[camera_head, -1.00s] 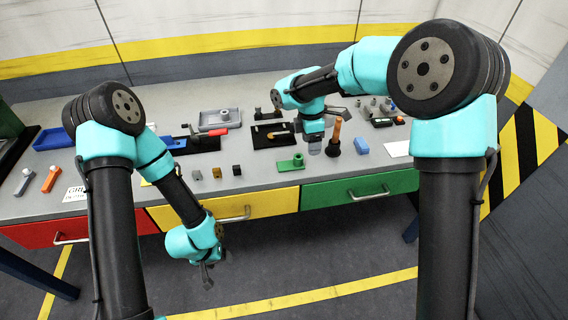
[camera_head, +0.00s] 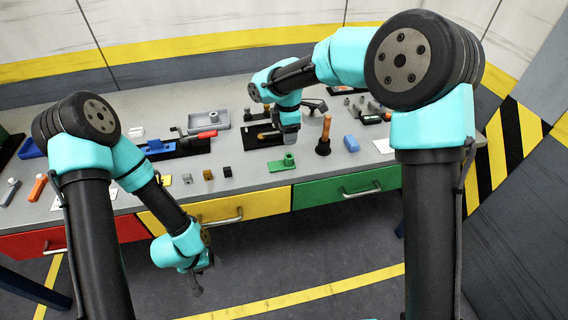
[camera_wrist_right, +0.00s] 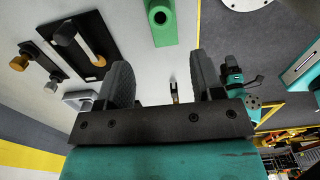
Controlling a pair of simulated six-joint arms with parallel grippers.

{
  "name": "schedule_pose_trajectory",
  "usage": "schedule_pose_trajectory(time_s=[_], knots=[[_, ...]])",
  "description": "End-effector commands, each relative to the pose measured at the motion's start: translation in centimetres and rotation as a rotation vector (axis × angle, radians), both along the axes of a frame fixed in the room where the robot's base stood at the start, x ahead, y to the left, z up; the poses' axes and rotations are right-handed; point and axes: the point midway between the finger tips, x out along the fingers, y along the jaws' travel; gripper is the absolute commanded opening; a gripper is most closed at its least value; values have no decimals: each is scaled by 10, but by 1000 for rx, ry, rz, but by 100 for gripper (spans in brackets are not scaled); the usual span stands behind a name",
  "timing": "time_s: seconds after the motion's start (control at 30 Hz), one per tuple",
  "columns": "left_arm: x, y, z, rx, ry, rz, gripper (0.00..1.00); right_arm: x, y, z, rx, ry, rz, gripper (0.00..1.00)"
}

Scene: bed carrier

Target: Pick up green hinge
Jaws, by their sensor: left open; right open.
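The green hinge (camera_head: 282,163), a flat plate with a raised round barrel, lies near the front of the table, above the seam between the yellow and green drawers. In the right wrist view the hinge (camera_wrist_right: 164,22) shows at the top, ahead of the gap between the fingers and not between them. My right gripper (camera_head: 288,142) is open and empty, above and just behind the hinge in the head view; its fingers (camera_wrist_right: 163,75) stand wide apart. My left gripper (camera_head: 198,279) hangs open and empty in front of the drawers, below the tabletop.
An orange-handled tool (camera_head: 325,137) stands upright right of the hinge, with a blue block (camera_head: 351,143) beyond it. A black plate with fittings (camera_head: 250,138) lies just behind the hinge. Small blocks (camera_head: 208,174) stand to its left. Bare table lies between them and the hinge.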

Motion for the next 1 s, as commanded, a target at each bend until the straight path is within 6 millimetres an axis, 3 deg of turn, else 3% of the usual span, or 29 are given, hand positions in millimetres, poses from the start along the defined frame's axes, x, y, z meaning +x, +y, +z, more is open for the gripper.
schedule_pose_trajectory(time_s=[0.3, 0.4, 0.83, 1.0], knots=[[0, 0, 0, 0, 0, 0, 61, -1, 0, -54, -1, 3, 0, 61], [0, 0, 0, 0, 0, 0, 61, 0, 0, -64, -1, 0, 1, 61], [0, 0, 0, 0, 0, 0, 61, 0, 0, -70, 0, 0, 0, 61], [0, 0, 0, 0, 0, 0, 61, -2, 1, -85, -1, 3, 0, 61]])
